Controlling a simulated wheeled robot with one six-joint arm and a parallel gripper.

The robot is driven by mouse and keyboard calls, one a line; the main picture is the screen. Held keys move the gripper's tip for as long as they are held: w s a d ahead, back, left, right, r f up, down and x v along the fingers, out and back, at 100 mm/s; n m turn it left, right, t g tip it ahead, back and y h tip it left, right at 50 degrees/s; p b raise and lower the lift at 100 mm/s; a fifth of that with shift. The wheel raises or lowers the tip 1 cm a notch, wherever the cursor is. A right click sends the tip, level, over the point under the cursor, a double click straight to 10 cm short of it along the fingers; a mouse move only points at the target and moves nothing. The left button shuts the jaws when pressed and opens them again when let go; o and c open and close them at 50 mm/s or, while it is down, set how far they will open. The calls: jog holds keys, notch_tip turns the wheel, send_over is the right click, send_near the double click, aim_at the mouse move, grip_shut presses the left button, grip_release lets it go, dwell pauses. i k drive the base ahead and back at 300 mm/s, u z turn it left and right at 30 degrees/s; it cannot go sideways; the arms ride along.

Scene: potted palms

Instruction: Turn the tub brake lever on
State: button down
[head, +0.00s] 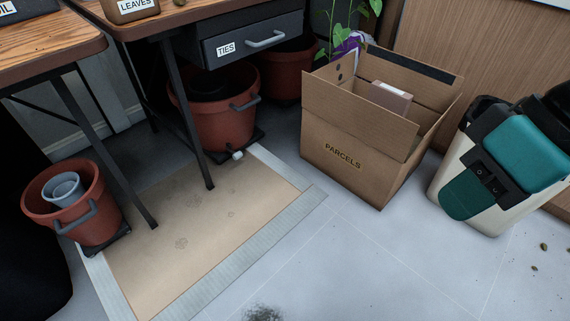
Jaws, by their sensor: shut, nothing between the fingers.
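A terracotta-coloured tub (226,125) with a grey side handle stands under the desk drawer on a low dark base. A small pale piece (238,155) sticks out at the front of that base; it may be the brake lever, but it is too small to tell its position. A second such tub (95,222) stands at the left on a dark base, with grey pots (63,188) in it. No lever can be made out there. A third tub (288,75) is partly hidden behind the drawer. My gripper is not in view.
The desk's dark legs (183,125) stand between the tubs. A beige mat (185,240) with a grey border lies in front. An open PARCELS carton (345,150) stands right of the middle tub. The tiled floor (350,265) in front is mostly clear.

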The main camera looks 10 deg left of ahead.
aim_at(236, 155)
jog(key=z, duration=0.2)
jog(key=k, duration=0.3)
jog(key=u, duration=0.9)
jog(key=i, duration=1.35)
jog(key=z, duration=0.5)
jog(key=i, duration=0.8)
jog(key=z, duration=0.1)
